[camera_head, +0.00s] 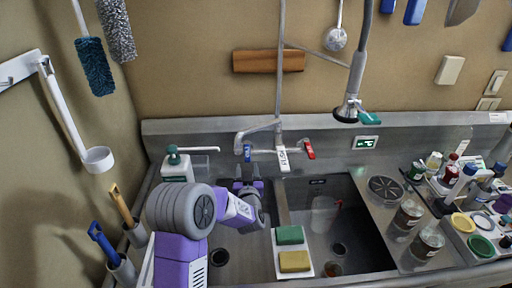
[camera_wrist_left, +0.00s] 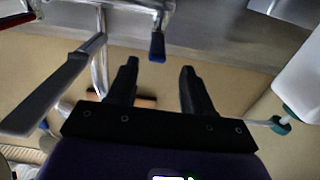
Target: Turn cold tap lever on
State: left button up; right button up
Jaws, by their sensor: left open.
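The cold tap lever (camera_head: 247,152) is blue and hangs at the left end of the wall-mounted metal tap. The red lever (camera_head: 309,148) is at the tap's right end. My left gripper (camera_head: 246,185) is over the left sink basin, just below and in front of the blue lever. In the left wrist view, the blue lever (camera_wrist_left: 157,47) shows beyond the fingertips, between their lines. My left gripper (camera_wrist_left: 158,67) is open and empty, with no visible contact with the lever. My right gripper is not in view.
A white soap bottle (camera_head: 177,168) with a teal pump stands left of the tap. A spray hose (camera_head: 350,106) hangs at the right. Green and yellow sponges (camera_head: 290,235) lie between the basins. Jars and bottles (camera_head: 427,243) crowd the right counter.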

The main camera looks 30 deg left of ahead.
aim_at(247, 155)
pick_arm(q)
jog(key=shift+w+a+f, duration=0.1)
jog(key=shift+w+a, duration=0.05)
jog(key=shift+w, duration=0.45)
jog(key=shift+w+a+f, duration=0.1)
jog(key=shift+w, duration=0.5)
jog(key=shift+w+a+r, duration=0.15)
jog(key=shift+a+r, duration=0.05)
jog(key=shift+a, duration=0.1)
jog(key=shift+x, duration=2.6)
grip_shut()
